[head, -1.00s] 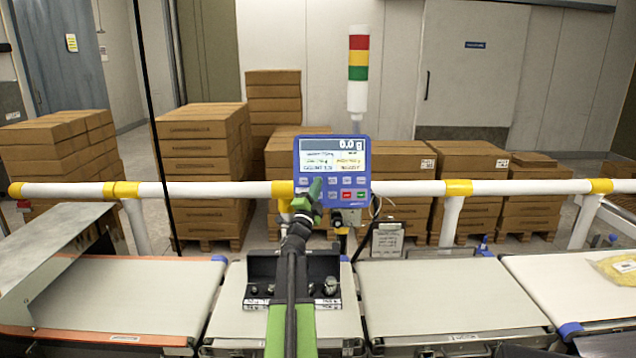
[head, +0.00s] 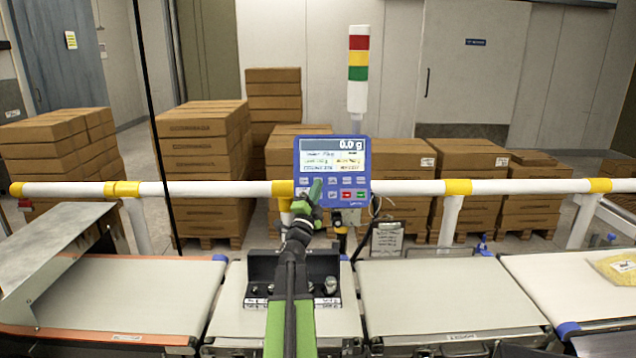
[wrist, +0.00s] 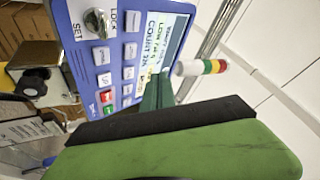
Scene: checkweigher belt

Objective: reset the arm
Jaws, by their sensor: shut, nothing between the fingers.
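My green and black arm reaches up the middle of the head view. My gripper (head: 314,190) is shut and empty, its tips in front of the lower left part of the blue weighing display (head: 333,170). The screen reads 0.0 g. The wrist view shows the green fingers (wrist: 157,90) close to the display's face (wrist: 112,70) and its keys. Whether the tips touch the panel I cannot tell.
A black tray of metal weights (head: 325,288) sits on the middle belt, behind my arm. A white rail (head: 410,187) with yellow joints runs across. A yellow bag (head: 617,266) lies on the right belt. Stacked cartons (head: 200,150) stand behind the rail.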

